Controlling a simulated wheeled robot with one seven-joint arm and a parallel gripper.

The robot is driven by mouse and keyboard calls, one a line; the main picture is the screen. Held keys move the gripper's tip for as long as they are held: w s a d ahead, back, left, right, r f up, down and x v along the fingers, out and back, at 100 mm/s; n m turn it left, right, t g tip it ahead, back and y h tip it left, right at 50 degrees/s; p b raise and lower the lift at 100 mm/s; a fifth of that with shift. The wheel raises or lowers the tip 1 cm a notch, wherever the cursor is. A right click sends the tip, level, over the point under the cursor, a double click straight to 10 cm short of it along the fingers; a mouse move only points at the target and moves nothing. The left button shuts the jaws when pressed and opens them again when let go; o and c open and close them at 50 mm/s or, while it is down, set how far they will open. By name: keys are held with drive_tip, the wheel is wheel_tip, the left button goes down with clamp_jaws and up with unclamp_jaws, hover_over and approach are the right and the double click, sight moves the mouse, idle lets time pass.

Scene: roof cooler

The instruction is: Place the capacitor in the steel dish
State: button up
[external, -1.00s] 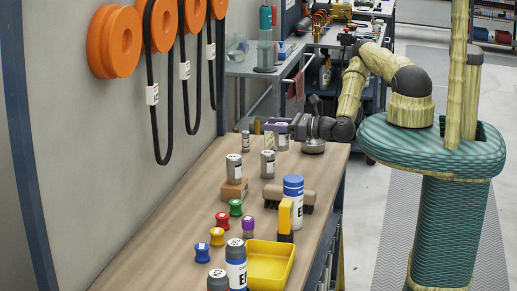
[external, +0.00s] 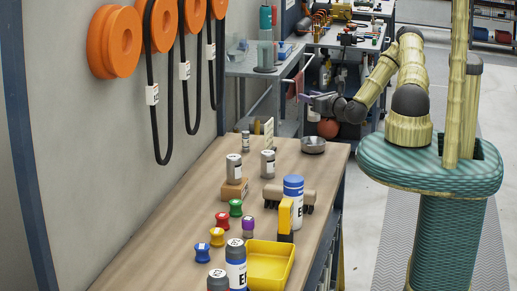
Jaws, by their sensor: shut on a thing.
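The steel dish (external: 313,145) is a small round grey bowl at the far right end of the wooden bench. My gripper (external: 304,98) is above and slightly left of the dish in the picture, higher than the bench top. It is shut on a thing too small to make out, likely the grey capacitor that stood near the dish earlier. Other grey cylinders with pale labels stand on the bench: one (external: 234,168) on a small brown block, one (external: 267,164) to its right, and a smaller one (external: 245,141) farther back.
A cream upright piece (external: 269,131) stands left of the dish. A brown roller-like block (external: 289,196), a blue-and-white can (external: 293,200), a yellow tray (external: 270,264) and several coloured knobs fill the near bench. Orange reels (external: 115,41) with black straps hang on the wall.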

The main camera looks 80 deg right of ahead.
sight(310, 115)
drive_tip(key=shift+f, duration=0.1)
wheel_tip(310, 115, down, 6)
drive_tip(key=shift+f+p, duration=0.1)
drive_tip(key=shift+p, duration=0.25)
drive_tip(key=shift+f+p, duration=0.3)
drive_tip(key=shift+f, duration=1.5)
drive_tip(key=shift+f, duration=0.2)
drive_tip(key=o, duration=1)
drive_tip(key=shift+o, duration=0.2)
drive_tip(key=shift+r, duration=0.2)
